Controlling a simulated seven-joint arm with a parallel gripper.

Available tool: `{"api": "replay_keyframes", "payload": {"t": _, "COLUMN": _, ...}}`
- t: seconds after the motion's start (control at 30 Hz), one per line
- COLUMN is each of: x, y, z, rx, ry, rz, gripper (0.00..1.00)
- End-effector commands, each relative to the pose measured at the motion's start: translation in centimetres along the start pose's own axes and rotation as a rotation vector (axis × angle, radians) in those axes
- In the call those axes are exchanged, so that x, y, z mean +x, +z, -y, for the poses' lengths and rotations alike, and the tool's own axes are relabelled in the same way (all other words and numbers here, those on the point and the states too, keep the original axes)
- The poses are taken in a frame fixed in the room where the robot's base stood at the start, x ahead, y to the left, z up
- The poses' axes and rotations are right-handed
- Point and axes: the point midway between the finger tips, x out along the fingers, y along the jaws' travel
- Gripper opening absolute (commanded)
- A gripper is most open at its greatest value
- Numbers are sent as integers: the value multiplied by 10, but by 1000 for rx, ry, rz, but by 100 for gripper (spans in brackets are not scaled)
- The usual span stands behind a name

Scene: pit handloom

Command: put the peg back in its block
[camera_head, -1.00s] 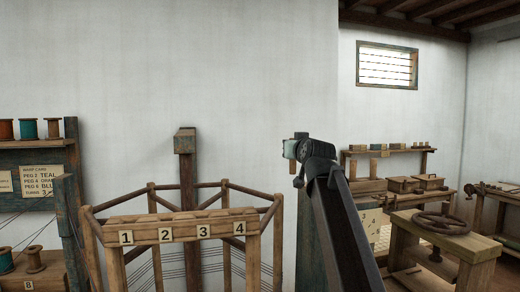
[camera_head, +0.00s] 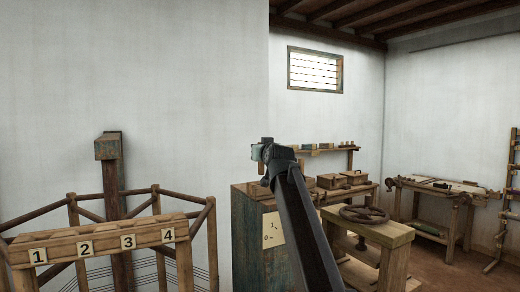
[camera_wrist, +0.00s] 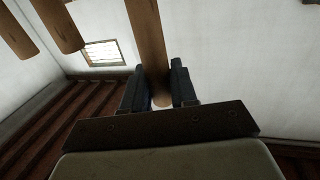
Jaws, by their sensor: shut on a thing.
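My gripper (camera_wrist: 158,88) is shut on a round wooden peg (camera_wrist: 148,40) in the wrist view. The peg stands between the two dark fingers and runs out past the top edge, so its far end is hidden. I cannot tell which thing is the peg's block. Two more wooden rods (camera_wrist: 60,22) show at the upper left of the wrist view, apart from the gripper.
A wooden frame with a rail (camera_head: 105,243) numbered 1 to 4 stands at the lower left. A blue-green cabinet (camera_head: 250,235) is beneath my arm. A table with a wheel (camera_head: 363,214) and a workbench (camera_head: 450,190) stand at the right.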

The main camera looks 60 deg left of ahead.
Motion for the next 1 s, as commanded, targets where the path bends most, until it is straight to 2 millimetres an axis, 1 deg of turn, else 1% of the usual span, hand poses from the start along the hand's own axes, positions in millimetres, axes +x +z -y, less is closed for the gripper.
{"api": "replay_keyframes", "payload": {"t": 1.0, "x": 0, "y": 49, "z": 0, "rx": -1, "ry": 0, "rz": 1, "gripper": 0}}
